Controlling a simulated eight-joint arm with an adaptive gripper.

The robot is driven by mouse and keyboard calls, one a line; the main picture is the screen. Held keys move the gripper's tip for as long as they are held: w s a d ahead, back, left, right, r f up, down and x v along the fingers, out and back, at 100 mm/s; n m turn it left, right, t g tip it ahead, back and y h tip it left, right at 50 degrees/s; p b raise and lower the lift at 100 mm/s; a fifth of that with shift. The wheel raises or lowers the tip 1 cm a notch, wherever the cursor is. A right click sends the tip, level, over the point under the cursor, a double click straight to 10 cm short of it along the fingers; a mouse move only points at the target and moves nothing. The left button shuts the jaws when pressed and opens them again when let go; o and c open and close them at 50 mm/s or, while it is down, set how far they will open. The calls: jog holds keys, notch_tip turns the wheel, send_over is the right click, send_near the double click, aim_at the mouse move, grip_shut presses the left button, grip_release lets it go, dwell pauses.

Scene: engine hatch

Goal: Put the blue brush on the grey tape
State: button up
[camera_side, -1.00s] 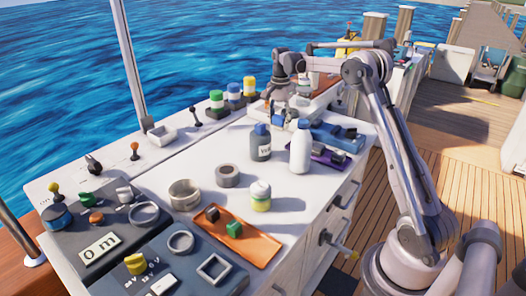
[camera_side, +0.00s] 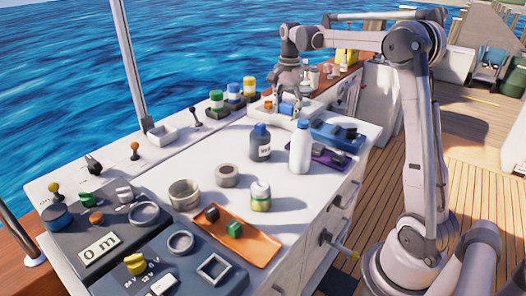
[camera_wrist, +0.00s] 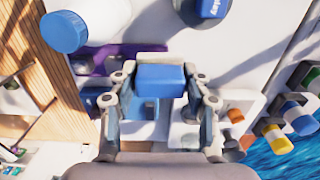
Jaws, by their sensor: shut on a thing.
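My gripper (camera_side: 288,102) is shut on the blue brush (camera_wrist: 160,78), whose blue block sits between the fingertips in the wrist view. In the side view the brush (camera_side: 287,108) shows as a small blue patch under my gripper, above the far end of the white counter. The grey tape (camera_side: 228,175) is a dark grey roll lying flat near the middle of the counter, well nearer the camera than my gripper. Nothing is on it. The lower part of the brush is largely hidden in the wrist view.
A dark bottle (camera_side: 261,143) and a white bottle with a blue cap (camera_side: 300,148) stand between my gripper and the tape. A wider pale ring (camera_side: 184,194) and a small jar (camera_side: 260,196) flank the tape. An orange tray (camera_side: 237,246) lies nearer.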

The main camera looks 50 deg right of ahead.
jog(key=a+r, duration=0.2)
jog(key=a, duration=1.1)
send_over(227, 170)
jog(key=f, duration=0.6)
jog(key=shift+s+d+f, duration=0.15)
jog(key=shift+d, duration=0.25)
jog(key=shift+w+a+f, duration=0.25)
jog(key=shift+a+f, duration=0.1)
jog(key=shift+a, duration=0.05)
jog(key=shift+f, duration=2)
jog(key=shift+f, duration=0.15)
jog(key=o, duration=1.2)
